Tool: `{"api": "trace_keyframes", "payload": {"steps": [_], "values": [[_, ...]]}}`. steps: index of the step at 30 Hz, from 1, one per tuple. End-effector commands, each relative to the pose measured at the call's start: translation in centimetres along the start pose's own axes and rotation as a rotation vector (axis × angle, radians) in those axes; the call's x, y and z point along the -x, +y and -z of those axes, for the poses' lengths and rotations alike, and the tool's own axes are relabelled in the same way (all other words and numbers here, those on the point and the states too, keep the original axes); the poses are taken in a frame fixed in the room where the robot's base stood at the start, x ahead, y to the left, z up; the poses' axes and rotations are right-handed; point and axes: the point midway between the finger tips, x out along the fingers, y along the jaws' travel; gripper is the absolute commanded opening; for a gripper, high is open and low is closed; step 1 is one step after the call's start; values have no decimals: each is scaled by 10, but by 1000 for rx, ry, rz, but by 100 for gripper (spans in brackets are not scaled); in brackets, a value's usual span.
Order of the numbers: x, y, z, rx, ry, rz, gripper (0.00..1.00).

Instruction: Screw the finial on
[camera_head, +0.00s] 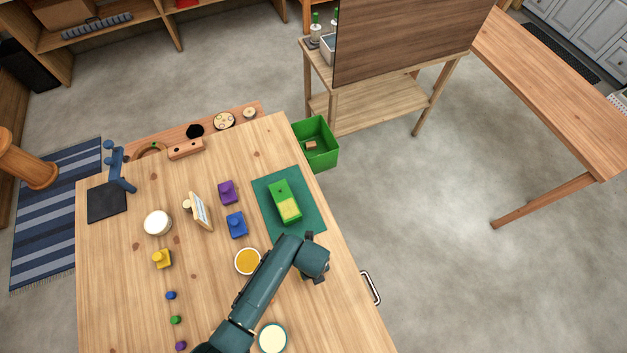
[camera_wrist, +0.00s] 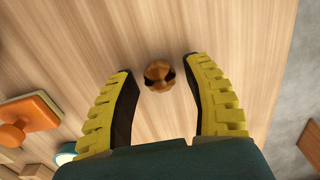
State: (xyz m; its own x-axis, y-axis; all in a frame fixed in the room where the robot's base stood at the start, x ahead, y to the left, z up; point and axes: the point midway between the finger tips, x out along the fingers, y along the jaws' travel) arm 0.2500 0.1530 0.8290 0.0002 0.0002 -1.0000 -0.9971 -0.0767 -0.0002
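A small round brown wooden thing (camera_wrist: 159,75), which looks like the finial, stands or lies on the pine table (camera_wrist: 60,60) in the wrist view. It shows beyond and between my fingertips, with no contact visible. My gripper (camera_wrist: 160,85) is open, its two yellow-and-black fingers wide apart and empty. In the head view my gripper (camera_head: 314,275) is over the right part of the table, and my arm hides what is below it. I cannot pick out the part that the finial screws onto.
A green mat (camera_head: 262,190) with a green-yellow block (camera_head: 284,200) lies behind my gripper. A yellow-filled bowl (camera_head: 247,261) and a pale bowl (camera_head: 272,338) flank my arm. An orange knobbed block (camera_wrist: 28,118) is left in the wrist view. A green bin (camera_head: 318,140) stands beyond the table.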

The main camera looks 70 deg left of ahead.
Motion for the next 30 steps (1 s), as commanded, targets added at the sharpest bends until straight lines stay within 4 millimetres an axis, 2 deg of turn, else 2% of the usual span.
{"api": "trace_keyframes", "payload": {"steps": [1, 7, 8, 15, 25, 30], "values": [[0, 0, 0, 0, 0, 0, 40], [0, 0, 0, 0, 0, 0, 2], [0, 0, 0, 0, 0, 0, 0], [2, 0, 0, 0, 0, 0, 0], [41, 0, 0, 0, 1, -1, 0], [42, 0, 0, 0, 0, -1, 0]]}}
